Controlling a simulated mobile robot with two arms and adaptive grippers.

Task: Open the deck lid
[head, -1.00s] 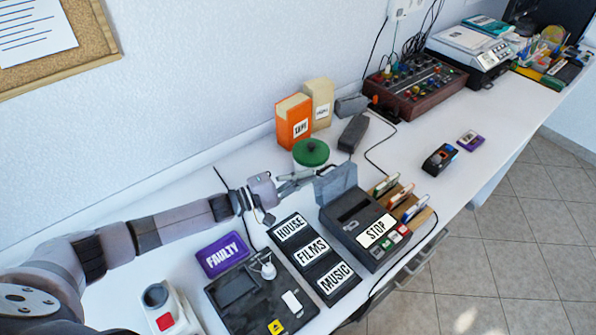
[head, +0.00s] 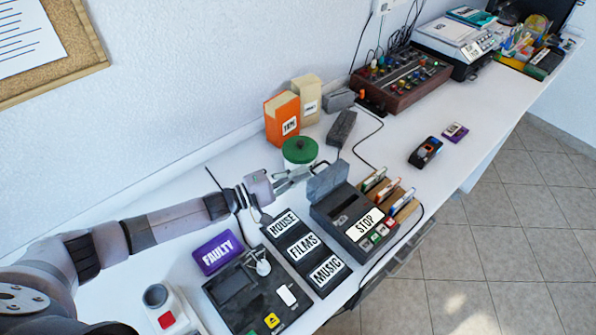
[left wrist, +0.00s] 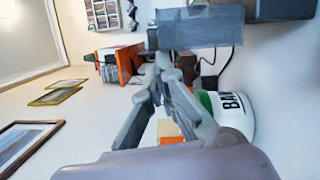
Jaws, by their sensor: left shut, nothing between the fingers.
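The deck (head: 349,212) is a dark grey box with a white STOP label and coloured buttons on its front. Its grey lid (head: 328,181) stands raised at the deck's back edge, tilted up off the top. My left gripper (head: 308,170) is shut and empty just behind and left of the lid, its fingertips close to the lid's back side. In the left wrist view the shut fingers (left wrist: 166,62) point at the grey lid panel (left wrist: 200,27); whether they touch it I cannot tell. My right gripper is not in view.
A green-lidded white tub (head: 300,152) stands close behind the left gripper. HOUSE, FILMS and MUSIC slots (head: 304,252) lie left of the deck, and a rack of discs (head: 388,195) stands to its right. A black cable runs along the table.

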